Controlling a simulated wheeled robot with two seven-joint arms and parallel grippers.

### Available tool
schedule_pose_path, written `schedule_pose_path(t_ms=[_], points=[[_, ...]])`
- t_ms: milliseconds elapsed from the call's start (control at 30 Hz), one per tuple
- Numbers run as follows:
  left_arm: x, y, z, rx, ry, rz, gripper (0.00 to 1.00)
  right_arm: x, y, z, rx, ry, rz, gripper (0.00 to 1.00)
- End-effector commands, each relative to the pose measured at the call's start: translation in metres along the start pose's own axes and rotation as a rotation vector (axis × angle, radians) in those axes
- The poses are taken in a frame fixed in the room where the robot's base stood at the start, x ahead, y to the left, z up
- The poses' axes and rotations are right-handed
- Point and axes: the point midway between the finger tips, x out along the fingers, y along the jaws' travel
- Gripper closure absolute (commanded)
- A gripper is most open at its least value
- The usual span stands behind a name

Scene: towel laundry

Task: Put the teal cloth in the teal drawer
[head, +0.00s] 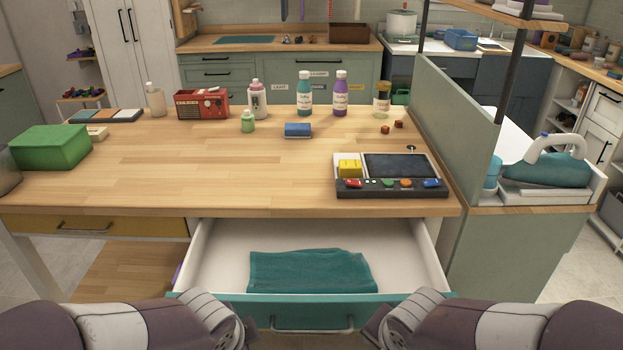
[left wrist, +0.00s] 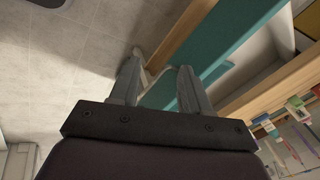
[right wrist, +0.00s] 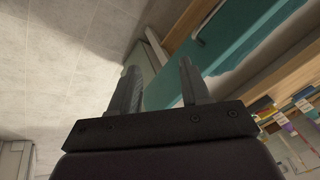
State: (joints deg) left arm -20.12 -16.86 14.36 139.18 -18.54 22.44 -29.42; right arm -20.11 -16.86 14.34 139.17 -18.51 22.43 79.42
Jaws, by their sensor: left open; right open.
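The teal cloth (head: 312,271) lies folded and flat on the floor of the teal drawer, towards its front. The teal drawer (head: 250,309) is pulled open below the table; its teal front has a metal handle (head: 312,328). My left gripper (left wrist: 160,66) is open, with the teal drawer front (left wrist: 232,42) just beyond its fingers. My right gripper (right wrist: 158,66) is open and empty, and the teal front (right wrist: 240,38) also shows beyond it. In the head view both forearms stand at the drawer's front corners, and the fingers are out of sight.
Above the drawer is a wooden tabletop (head: 215,170) with bottles, a red radio (head: 202,104), a green box (head: 50,148) and a control panel (head: 388,176). A shut yellow drawer (head: 95,226) is at left. A green partition (head: 452,130) stands at right.

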Motion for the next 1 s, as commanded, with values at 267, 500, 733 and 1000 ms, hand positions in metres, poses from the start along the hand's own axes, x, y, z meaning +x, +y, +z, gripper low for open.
schedule_pose_path(t_ms=[267, 500, 733, 1000], points=[[0.012, 0.01, 0.019, -0.476, -0.066, 0.078, 0.53, 0.012, 0.022, 0.003, -0.569, -0.089, 0.05, 0.53], [0.033, 0.017, 0.062, -1.062, -0.224, 0.156, 0.53, 0.033, 0.064, -0.004, -0.852, -0.254, 0.088, 0.53], [-0.033, -0.014, 0.063, -1.119, -0.256, 0.156, 0.53, -0.033, 0.055, -0.033, -0.773, -0.269, 0.114, 0.53], [-0.078, -0.031, 0.054, -1.114, -0.255, 0.156, 0.53, -0.078, 0.042, -0.047, -0.774, -0.268, 0.114, 0.53]])
